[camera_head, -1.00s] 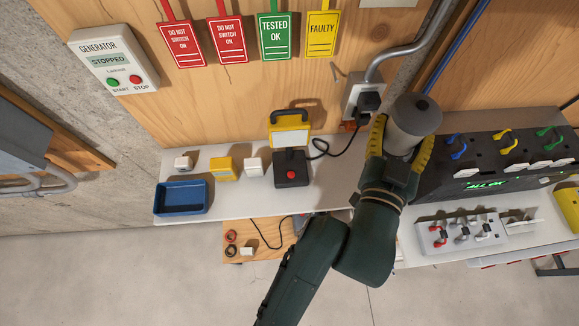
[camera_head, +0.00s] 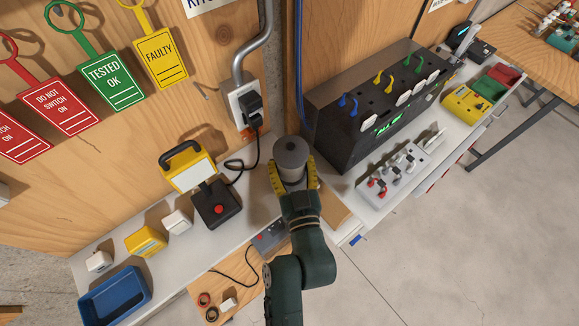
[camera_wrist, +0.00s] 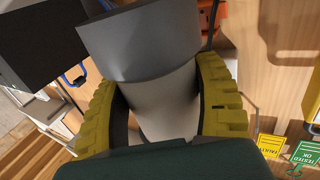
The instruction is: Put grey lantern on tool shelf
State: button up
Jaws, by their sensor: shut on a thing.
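The grey lantern (camera_head: 291,152) is a grey cylinder with a darker grey top and a small dark knob. My gripper (camera_head: 293,175) is shut on it, with a yellow finger on each side. In the wrist view the lantern (camera_wrist: 165,100) fills the space between the yellow fingers, its wide dark grey part beyond them. In the head view the lantern is over the white bench top (camera_head: 245,230), beside the black panel. Its base is hidden, so I cannot tell whether it touches anything. A lower wooden shelf (camera_head: 235,285) shows below the bench; I cannot tell which surface is the tool shelf.
A black panel (camera_head: 345,135) with coloured plugs stands right of the lantern. A socket (camera_head: 245,105) with a black cable is on the wall behind. A yellow work lamp (camera_head: 190,170), a red-button box (camera_head: 217,205) and a blue tray (camera_head: 115,298) stand to the left.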

jog(key=shift+f, duration=0.75)
jog(key=shift+f, duration=0.1)
jog(key=shift+f+b, duration=0.15)
jog(key=shift+b, duration=0.2)
jog(key=o, duration=1.2)
jog(key=shift+o, duration=0.2)
